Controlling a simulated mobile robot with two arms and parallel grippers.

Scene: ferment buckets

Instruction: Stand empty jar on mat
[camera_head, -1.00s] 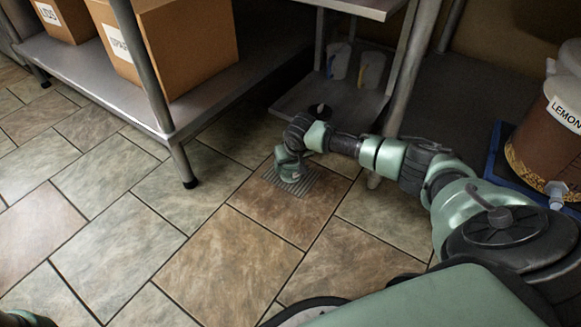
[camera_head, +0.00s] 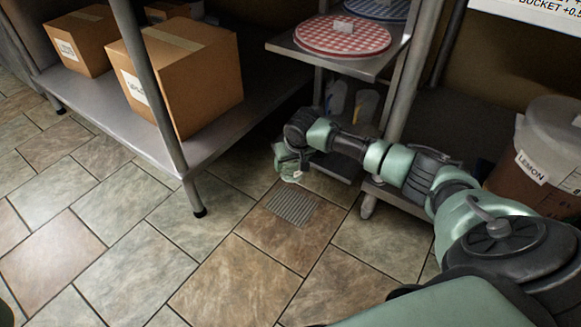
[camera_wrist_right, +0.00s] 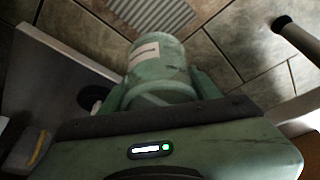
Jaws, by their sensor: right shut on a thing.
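A jar (camera_wrist_right: 158,62) with a pale label, looking greenish, sits between the fingers of my right gripper (camera_wrist_right: 160,88) in the wrist view. The gripper is shut on it. In the head view, my right gripper (camera_head: 288,160) is low over the floor near the cart, and the jar (camera_head: 292,176) shows only as a small part below it. A round red-and-white checked mat (camera_head: 318,40) lies on the cart's upper shelf, above and beyond the gripper. A blue checked mat (camera_head: 372,9) lies behind it. My left gripper is not in view.
Containers (camera_head: 366,105) stand on the lower shelf. A metal post (camera_head: 402,70) rises beside the shelves. Cardboard boxes (camera_head: 190,75) sit on the left rack. A bucket labelled LEMON (camera_head: 520,185) is at right. A floor drain (camera_head: 292,207) lies below the gripper.

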